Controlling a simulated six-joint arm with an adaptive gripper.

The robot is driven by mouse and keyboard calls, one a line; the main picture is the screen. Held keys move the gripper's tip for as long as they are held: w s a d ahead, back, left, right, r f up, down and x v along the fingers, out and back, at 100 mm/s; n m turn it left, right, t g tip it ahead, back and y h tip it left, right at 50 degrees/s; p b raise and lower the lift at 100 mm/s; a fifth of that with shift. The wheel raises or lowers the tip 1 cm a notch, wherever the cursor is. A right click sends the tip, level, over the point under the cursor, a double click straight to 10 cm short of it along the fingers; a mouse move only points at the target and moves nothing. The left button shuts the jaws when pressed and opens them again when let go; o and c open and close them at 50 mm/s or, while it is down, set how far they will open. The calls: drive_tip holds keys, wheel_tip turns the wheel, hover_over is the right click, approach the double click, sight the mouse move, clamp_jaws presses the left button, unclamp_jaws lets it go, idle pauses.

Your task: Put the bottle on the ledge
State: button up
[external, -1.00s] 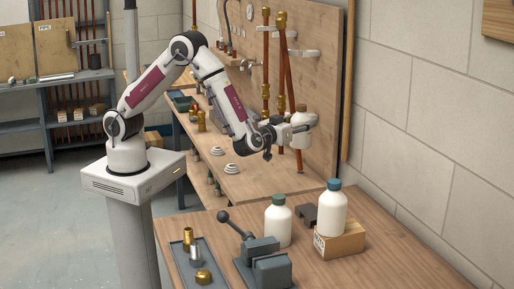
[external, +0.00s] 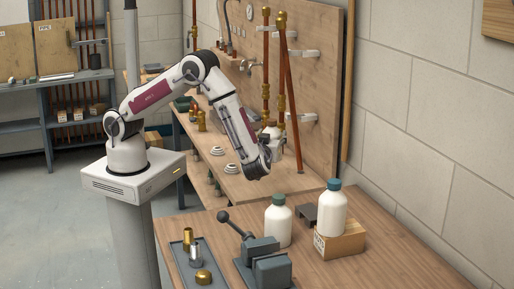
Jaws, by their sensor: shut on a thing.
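A white bottle (external: 275,138) with a grey cap shows behind my wrist, in front of the upright wooden board. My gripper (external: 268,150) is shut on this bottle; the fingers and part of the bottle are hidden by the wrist. The bottle looks upright. Below it is a long wooden ledge (external: 255,187) at the foot of the board. I cannot tell whether the bottle touches the ledge.
A white bottle with a green cap (external: 278,225) stands on the front table (external: 390,255). Another with a teal cap (external: 332,212) stands on a wooden block (external: 340,243). A vise (external: 262,262) and a tray of fittings (external: 190,262) are nearby. Copper pipes (external: 289,95) rise along the board.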

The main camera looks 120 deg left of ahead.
idle(0.4)
drive_tip(key=shift+f, duration=3.1)
drive_tip(key=shift+f, duration=1.85)
